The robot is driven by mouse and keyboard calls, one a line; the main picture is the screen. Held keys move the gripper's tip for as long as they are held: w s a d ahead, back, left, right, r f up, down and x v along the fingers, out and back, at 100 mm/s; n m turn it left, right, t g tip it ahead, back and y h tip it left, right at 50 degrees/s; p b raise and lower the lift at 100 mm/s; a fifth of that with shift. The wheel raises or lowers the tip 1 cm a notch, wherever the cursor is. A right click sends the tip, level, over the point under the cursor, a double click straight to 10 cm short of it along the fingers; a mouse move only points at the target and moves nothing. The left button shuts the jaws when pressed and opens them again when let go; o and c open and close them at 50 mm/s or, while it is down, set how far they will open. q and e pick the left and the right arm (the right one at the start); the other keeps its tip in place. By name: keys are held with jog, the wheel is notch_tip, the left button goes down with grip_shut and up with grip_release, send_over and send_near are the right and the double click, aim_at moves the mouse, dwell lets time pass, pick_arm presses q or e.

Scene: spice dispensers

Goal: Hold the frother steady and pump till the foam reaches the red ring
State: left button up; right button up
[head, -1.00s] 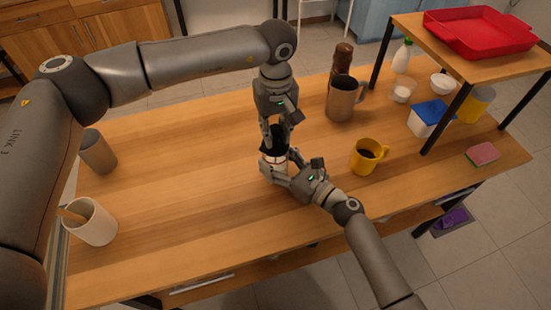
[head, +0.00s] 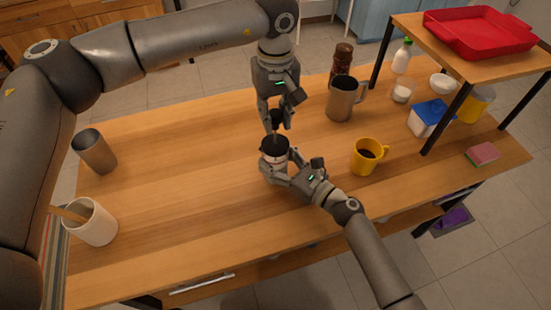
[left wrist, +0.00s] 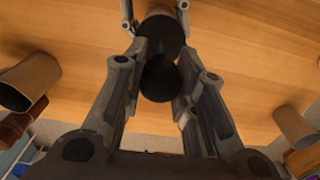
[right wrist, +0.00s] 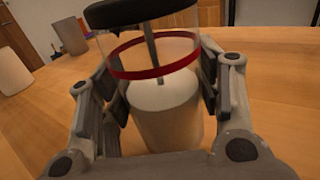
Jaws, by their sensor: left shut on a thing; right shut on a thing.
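The frother (head: 274,158) stands upright on the table, a clear jar with a black lid (right wrist: 140,10) and a red ring (right wrist: 155,70). In the right wrist view, white foam (right wrist: 165,92) fills its lower part, with the top below the red ring. My right gripper (head: 276,170) is shut around the jar's side; its fingers flank it in the right wrist view (right wrist: 160,100). My left gripper (head: 276,122) is above, shut on the black plunger knob (left wrist: 159,78), apart from the lid. The plunger rod (right wrist: 151,50) runs down into the jar.
A yellow mug (head: 366,157) with dark liquid stands to the right. A metal pitcher (head: 341,101) and a brown pepper mill (head: 342,61) stand behind. A metal cup (head: 94,152) and a white crock (head: 92,224) stand at the left. A shelf (head: 470,62) rises at the right.

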aim_at(275, 130)
pick_arm(q)
jog(key=shift+r, duration=0.75)
jog(key=shift+f, duration=3.2)
jog(key=shift+r, duration=3.2)
